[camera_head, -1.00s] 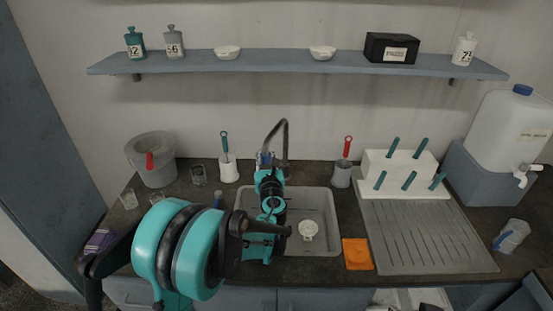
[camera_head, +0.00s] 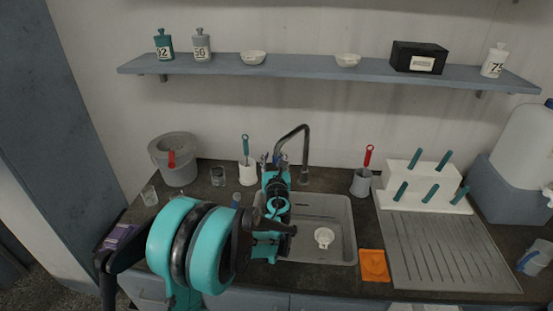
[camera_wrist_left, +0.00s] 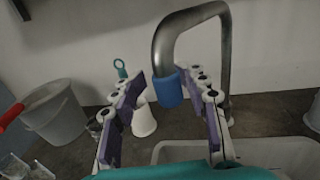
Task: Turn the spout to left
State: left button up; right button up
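The grey metal faucet spout (camera_head: 306,142) rises behind the sink (camera_head: 345,232) and arches over. In the left wrist view the spout (camera_wrist_left: 222,50) bends to the left and ends in a blue tip (camera_wrist_left: 168,90). My left gripper (camera_wrist_left: 165,115) is open there, with a purple-padded finger on each side below the blue tip, not closed on it. In the head view my left gripper (camera_head: 276,165) is at the faucet, and my own arm partly hides it. My right gripper does not show.
A white holder with a teal-handled brush (camera_head: 247,172) stands left of the faucet, with a beaker (camera_head: 217,176) and a grey bucket (camera_head: 174,160) beyond. A grey holder with a red-handled brush (camera_head: 361,182) stands to the right. A white dish (camera_head: 324,237) lies in the sink.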

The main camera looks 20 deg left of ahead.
pick_arm(q)
jog(key=shift+w+d, duration=0.1)
jog(key=shift+d, duration=0.05)
jog(key=shift+d, duration=0.1)
jog(key=v, duration=1.2)
jog(key=shift+a, duration=0.2)
